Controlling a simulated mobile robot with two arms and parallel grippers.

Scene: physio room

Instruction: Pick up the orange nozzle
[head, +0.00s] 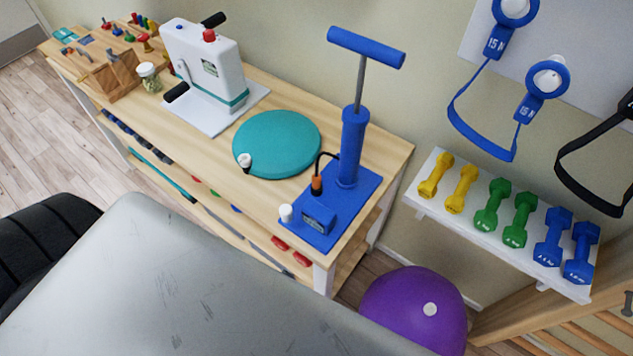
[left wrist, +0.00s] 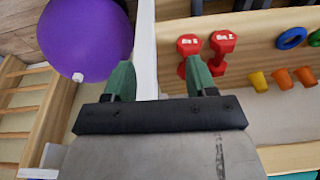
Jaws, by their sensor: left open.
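The orange nozzle (head: 316,185) stands upright on the blue base of the hand pump (head: 351,145), at the end of a short black hose. A small white peg (head: 286,213) and a blue gauge block (head: 319,219) are in front of it on the same base. My left gripper (left wrist: 160,78) shows only in the left wrist view. Its two green fingers are wide apart with nothing held between them. A white table leg (left wrist: 147,50) shows behind the gap. The nozzle is not in the left wrist view. My right gripper is in neither view.
A teal disc (head: 277,144) with a small white valve piece (head: 244,160) lies left of the pump. A white machine (head: 205,65) stands farther left. A dumbbell shelf (head: 520,255) is at the right, with a purple ball (head: 414,310) below. Red dumbbells (left wrist: 220,48) lie on the lower shelf.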

